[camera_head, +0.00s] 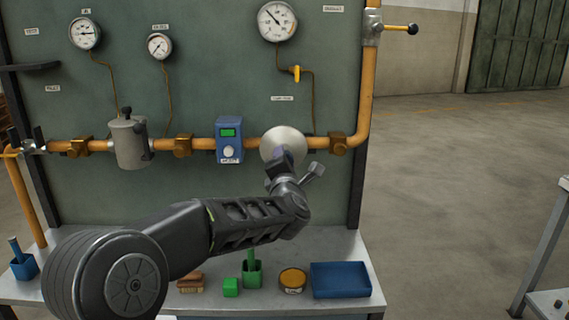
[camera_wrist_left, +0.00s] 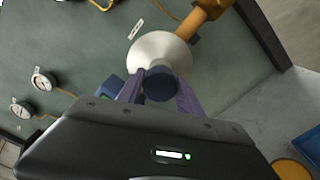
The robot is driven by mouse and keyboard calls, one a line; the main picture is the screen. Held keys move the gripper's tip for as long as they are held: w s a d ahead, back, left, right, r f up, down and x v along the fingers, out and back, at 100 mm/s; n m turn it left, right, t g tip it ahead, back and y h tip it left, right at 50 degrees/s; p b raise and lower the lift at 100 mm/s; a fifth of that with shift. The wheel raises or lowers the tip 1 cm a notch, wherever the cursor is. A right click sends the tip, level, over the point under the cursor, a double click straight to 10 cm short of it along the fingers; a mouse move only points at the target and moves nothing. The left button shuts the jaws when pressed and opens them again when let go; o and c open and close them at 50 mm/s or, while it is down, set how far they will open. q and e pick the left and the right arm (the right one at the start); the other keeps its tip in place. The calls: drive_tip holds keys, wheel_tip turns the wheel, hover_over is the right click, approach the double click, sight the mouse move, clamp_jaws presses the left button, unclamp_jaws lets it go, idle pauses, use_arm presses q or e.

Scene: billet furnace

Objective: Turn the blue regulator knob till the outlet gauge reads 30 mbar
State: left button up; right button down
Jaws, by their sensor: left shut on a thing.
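The regulator (camera_head: 285,138) is a pale round dome on the yellow pipe, right of a blue box with a green display. In the left wrist view its dome (camera_wrist_left: 160,47) has the dark blue knob (camera_wrist_left: 160,83) at its front. My left gripper (camera_wrist_left: 158,92) is shut on the knob, one purple finger on each side. In the head view my left gripper (camera_head: 280,163) covers the knob. A large round gauge (camera_head: 277,21) hangs at the panel's top; its needle points to the upper left. Its scale is too small to read. My right gripper is not in view.
Two smaller gauges (camera_head: 85,33) (camera_head: 159,46) sit at the panel's left. A grey filter body (camera_head: 130,141) and a blue box (camera_head: 229,140) sit on the pipe. A yellow-handled small valve (camera_head: 295,72) hangs below the large gauge. A blue tray (camera_head: 340,280) lies on the bench.

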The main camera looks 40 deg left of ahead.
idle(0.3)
use_arm(q)
drive_tip(key=o, duration=1.4)
drive_tip(key=b+v, duration=0.1)
drive_tip(key=v, duration=0.7)
drive_tip(key=shift+w, duration=0.1)
